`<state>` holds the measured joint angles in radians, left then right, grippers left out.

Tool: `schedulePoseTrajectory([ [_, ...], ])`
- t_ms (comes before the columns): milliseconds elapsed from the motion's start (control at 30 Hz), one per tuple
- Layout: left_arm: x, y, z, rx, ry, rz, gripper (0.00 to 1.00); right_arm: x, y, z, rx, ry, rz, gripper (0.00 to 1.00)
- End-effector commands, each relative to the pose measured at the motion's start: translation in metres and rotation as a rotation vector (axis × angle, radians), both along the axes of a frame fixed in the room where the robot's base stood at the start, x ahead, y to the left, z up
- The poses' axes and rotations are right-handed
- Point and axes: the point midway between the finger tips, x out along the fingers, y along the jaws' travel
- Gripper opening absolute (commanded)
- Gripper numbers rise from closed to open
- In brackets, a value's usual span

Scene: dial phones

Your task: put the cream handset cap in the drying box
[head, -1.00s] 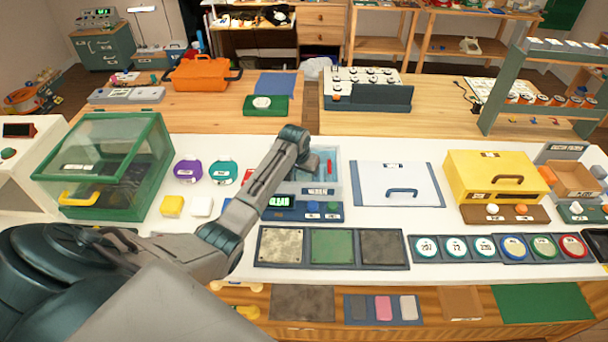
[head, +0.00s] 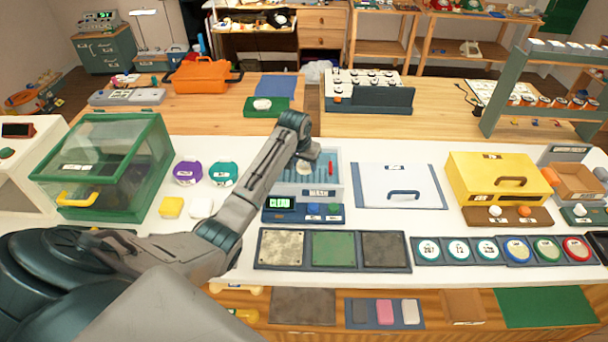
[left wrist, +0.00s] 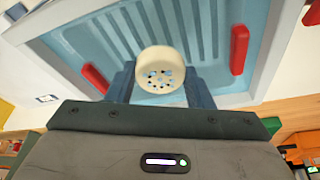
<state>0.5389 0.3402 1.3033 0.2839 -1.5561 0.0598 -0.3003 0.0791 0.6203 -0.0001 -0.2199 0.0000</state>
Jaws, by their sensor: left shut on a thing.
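The cream handset cap (left wrist: 160,73), a round cup with small holes in its face, is between the fingers of my left gripper (left wrist: 158,88) in the left wrist view. The gripper is shut on it. In the head view the cap (head: 309,153) shows just below the end of my left arm, over the back part of a light blue ribbed tray (head: 330,186). The fingers are mostly hidden there. A clear-walled green box (head: 140,205) with a yellow handle stands at the left; its lid looks closed. I cannot read which container is labelled for drying. My right gripper is out of view.
Red bars sit at the tray's sides, with a display unit (head: 282,203) in front. Purple (head: 187,172) and teal (head: 223,173) round pieces lie between the green box and my arm. A white lidded panel (head: 397,180) and yellow box (head: 490,180) stand right.

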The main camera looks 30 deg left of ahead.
Motion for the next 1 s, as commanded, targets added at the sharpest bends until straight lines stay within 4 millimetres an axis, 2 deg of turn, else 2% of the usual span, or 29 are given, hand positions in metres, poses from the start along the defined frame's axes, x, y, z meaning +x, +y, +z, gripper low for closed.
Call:
schedulePoseTrajectory([
  [33, 0.001, 0.001, 0.009, 0.002, -0.006, 0.000, 0.25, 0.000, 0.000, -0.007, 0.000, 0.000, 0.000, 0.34],
  [200, 0.001, 0.000, 0.037, -0.001, -0.004, 0.001, 0.25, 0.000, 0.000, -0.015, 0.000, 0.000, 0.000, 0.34],
  [300, 0.000, 0.000, 0.037, -0.001, -0.001, 0.001, 0.25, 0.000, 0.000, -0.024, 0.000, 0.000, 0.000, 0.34],
  [500, 0.000, 0.000, 0.027, -0.001, 0.000, 0.001, 0.25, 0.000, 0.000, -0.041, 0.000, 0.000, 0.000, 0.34],
  [667, 0.001, 0.000, 0.046, 0.000, -0.002, 0.001, 0.25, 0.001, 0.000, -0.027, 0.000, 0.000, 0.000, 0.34],
  [1000, 0.000, 0.000, 0.100, 0.000, -0.001, 0.001, 0.25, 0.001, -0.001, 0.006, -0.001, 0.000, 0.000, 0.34],
])
